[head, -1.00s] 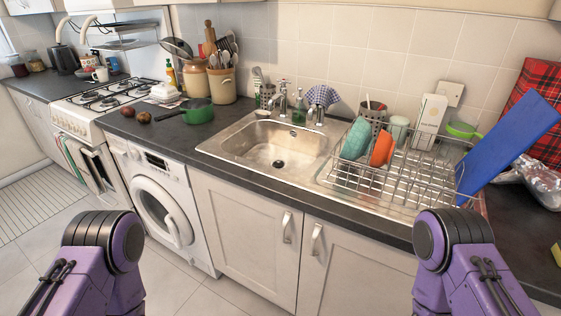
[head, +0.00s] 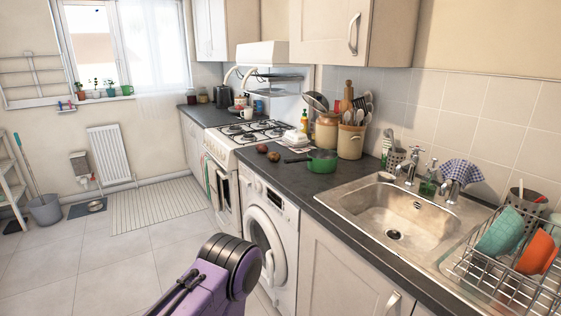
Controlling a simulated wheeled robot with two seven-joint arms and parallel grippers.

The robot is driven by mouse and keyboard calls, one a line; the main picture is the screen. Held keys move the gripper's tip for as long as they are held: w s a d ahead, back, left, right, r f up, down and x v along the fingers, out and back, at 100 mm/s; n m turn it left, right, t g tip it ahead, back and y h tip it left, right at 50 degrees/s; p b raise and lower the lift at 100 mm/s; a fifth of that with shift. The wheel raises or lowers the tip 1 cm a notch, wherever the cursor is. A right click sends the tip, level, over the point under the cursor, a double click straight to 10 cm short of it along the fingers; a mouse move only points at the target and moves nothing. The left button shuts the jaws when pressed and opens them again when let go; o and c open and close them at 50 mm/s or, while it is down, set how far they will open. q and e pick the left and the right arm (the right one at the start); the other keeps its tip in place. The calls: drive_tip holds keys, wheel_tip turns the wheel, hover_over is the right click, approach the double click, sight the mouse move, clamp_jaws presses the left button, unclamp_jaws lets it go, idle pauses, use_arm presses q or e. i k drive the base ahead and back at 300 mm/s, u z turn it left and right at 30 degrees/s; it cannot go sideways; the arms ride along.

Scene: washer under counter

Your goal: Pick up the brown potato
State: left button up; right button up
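Two small brown round items lie on the dark countertop (head: 330,184) above the washing machine, left of a green pan (head: 321,161). One brown item (head: 262,148) is farther back, and the other (head: 274,157) is nearer the pan. Both look like potatoes or similar produce, and at this size I cannot tell which is the brown potato. Nothing is touching them. Neither of my grippers is in view. Only a purple and black part of one of my arms shows at the bottom centre, well short of the counter.
The white washing machine (head: 267,236) stands under the counter, with a gas stove (head: 248,136) to its left. A steel sink (head: 388,217) and a dish rack (head: 510,262) are on the right. Utensil pots (head: 351,139) stand behind the pan.

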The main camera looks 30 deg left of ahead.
sight(273, 156)
drive_tip(key=u, duration=0.05)
drive_tip(key=k, duration=1)
drive_tip(key=u, duration=1.4)
drive_tip(key=i, duration=1.15)
drive_tip(key=u, duration=0.4)
drive_tip(key=i, duration=0.95)
drive_tip(key=z, duration=0.8)
drive_tip(key=i, duration=0.8)
drive_tip(key=z, duration=0.85)
